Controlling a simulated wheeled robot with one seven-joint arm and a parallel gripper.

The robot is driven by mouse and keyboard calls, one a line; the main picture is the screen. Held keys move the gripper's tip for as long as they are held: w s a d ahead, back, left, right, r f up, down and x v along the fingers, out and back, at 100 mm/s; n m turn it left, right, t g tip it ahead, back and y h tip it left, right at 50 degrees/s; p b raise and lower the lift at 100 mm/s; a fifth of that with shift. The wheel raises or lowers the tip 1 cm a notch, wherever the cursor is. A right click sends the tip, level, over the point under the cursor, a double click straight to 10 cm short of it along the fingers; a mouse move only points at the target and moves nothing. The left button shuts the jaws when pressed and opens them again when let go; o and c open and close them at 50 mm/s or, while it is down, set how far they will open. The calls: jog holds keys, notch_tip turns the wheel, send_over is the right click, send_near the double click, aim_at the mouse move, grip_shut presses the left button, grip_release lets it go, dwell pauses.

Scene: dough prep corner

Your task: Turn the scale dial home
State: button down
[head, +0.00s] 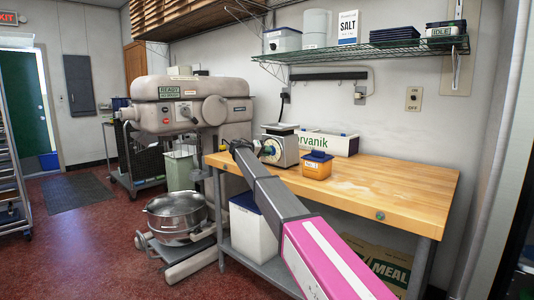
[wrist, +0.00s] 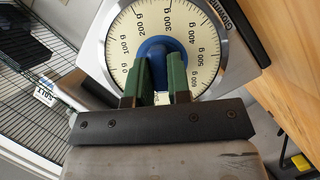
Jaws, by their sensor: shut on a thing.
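The kitchen scale (head: 284,143) stands on the wooden bench, its round dial facing my arm. In the wrist view its cream dial face (wrist: 197,32) fills the top middle, with gram marks from 100 g to 500 g showing. A blue knob (wrist: 152,48) sits at the dial's centre. My gripper (wrist: 157,68) is shut on the blue knob, with one green finger on each side. The lower part of the dial is hidden behind the fingers and the gripper body. In the head view my gripper (head: 241,147) reaches the scale's front.
An orange tub with a blue lid (head: 317,165) stands right of the scale on the wooden bench (head: 395,185). A white-and-green box (head: 340,144) stands behind them. A large mixer (head: 190,105) is to the left, with a steel bowl (head: 175,215) below. A wire shelf (head: 365,48) hangs above.

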jog(key=n+h, duration=0.1)
jog(key=n, duration=0.2)
jog(key=n+h, duration=0.1)
jog(key=n, duration=0.1)
jog(key=shift+a+f+n+t+h, duration=0.1)
jog(key=shift+f+n+t+h, duration=0.05)
jog(key=shift+n+t+h, duration=0.2)
dwell(0.3)
jog(key=c, duration=1.1)
grip_release()
jog(key=shift+o, duration=0.2)
jog(key=v, duration=1)
jog(key=shift+a, duration=0.35)
jog(key=shift+s, duration=0.2)
